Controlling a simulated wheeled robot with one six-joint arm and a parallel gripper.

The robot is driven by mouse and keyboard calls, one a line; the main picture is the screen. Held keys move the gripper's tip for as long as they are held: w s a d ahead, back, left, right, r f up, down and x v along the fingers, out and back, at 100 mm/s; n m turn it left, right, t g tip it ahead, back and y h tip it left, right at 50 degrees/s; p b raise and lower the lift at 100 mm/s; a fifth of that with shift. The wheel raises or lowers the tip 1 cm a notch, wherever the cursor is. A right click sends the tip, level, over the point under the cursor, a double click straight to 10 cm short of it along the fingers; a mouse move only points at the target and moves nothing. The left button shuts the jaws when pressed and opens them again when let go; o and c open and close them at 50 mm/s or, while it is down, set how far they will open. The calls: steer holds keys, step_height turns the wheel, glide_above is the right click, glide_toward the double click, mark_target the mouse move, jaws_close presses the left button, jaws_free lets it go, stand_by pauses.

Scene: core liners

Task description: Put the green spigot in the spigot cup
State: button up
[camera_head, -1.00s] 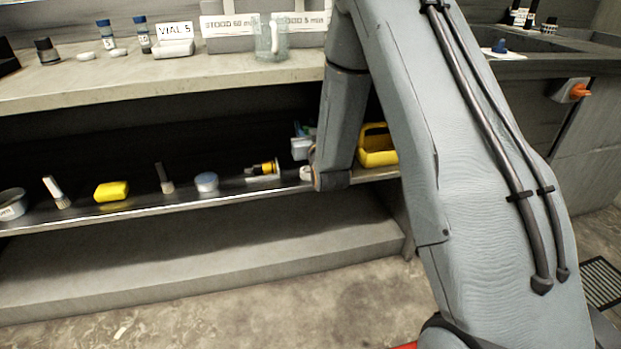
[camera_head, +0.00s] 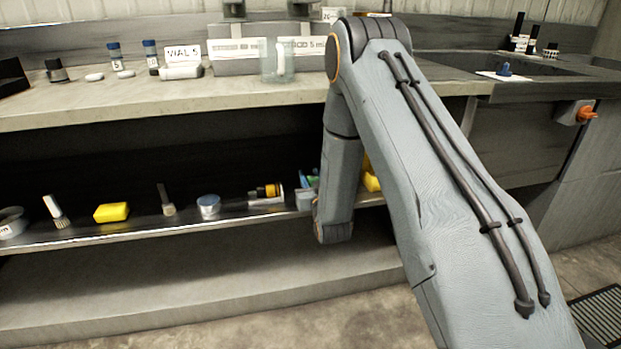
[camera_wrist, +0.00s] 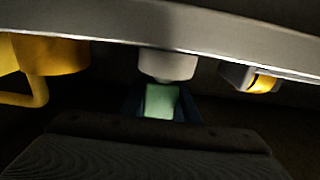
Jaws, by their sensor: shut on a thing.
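In the wrist view the green spigot (camera_wrist: 162,101) is a pale green block between the dark blue fingers of my gripper (camera_wrist: 161,106), which is shut on it. A pale, rounded cup (camera_wrist: 168,65), apparently the spigot cup, is just beyond the spigot. I cannot tell whether they touch. In the head view a light cup (camera_head: 305,200) stands on the lower shelf beside my arm, with small green and blue parts just above it. My arm hides most of my gripper there. Any label on the cup cannot be read.
A yellow caddy (camera_wrist: 52,55) is on the cup's other side. The countertop overhangs the shelf.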

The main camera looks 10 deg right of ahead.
steer(key=shift+f, duration=0.1)
steer(key=o, duration=1.1)
steer(key=shift+c, duration=0.2)
steer(key=shift+s, duration=0.25)
steer(key=s+p, duration=0.2)
steer(key=s, duration=0.9)
steer(key=s+a+r+n+g+y, duration=0.2)
steer(key=s+a+r+g, duration=0.5)
steer(key=a+g, duration=0.3)
steer(key=s+r+n+g, duration=0.1)
steer(key=s+r+g, duration=0.3)
steer(key=s, duration=1.1)
steer(key=s+a+r+n+g+h, duration=0.1)
steer(key=s+r+g, duration=0.3)
steer(key=s, duration=1.1)
steer(key=shift+s+a+r, duration=0.2)
steer(key=shift+s+a, duration=0.05)
